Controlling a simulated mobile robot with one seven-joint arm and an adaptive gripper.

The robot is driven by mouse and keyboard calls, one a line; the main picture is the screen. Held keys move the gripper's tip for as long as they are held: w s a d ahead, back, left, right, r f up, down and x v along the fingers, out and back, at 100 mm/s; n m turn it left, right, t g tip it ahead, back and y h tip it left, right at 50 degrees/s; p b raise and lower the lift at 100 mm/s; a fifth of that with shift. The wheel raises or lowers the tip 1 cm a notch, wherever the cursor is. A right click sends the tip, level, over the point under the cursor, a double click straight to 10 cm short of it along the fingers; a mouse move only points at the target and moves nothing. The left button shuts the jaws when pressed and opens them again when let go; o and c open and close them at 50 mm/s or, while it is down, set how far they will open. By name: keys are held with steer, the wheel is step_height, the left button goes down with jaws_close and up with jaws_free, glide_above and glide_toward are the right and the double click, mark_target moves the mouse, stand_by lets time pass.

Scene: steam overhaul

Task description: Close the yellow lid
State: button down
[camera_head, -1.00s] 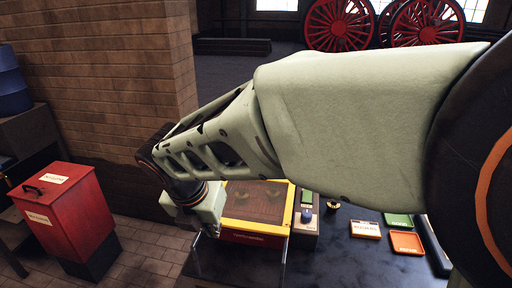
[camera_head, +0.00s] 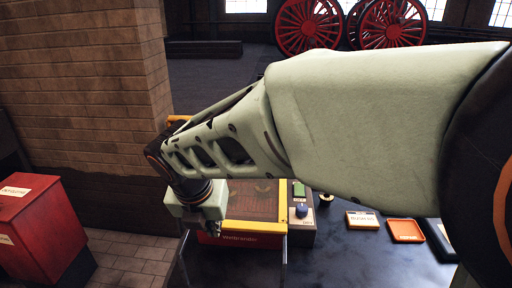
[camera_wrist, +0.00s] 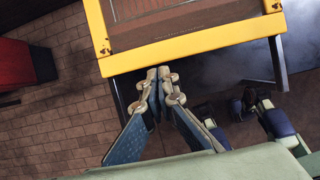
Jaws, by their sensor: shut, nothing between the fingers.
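A box with a yellow-framed top (camera_head: 253,227) stands on the dark table, its red front (camera_head: 240,240) bearing lettering. My gripper (camera_head: 217,230) points down at the box's front left corner. In the wrist view, my gripper (camera_wrist: 158,76) is shut and empty, its tips by the yellow front edge (camera_wrist: 195,48); contact is unclear. My arm hides the box's left and back parts.
A red cabinet (camera_head: 35,225) stands at the left beside a brick pillar (camera_head: 80,90). The front table area is clear.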

steer(key=shift+r, duration=0.15)
steer(key=w+p, duration=0.3)
steer(key=w, duration=0.2)
steer(key=shift+d+r+p, duration=0.1)
steer(key=shift+d+p, duration=0.1)
steer(key=shift+p, duration=0.15)
steer(key=shift+w+f, duration=0.2)
steer(key=shift+w, duration=0.2)
steer(key=shift+s+f, duration=0.1)
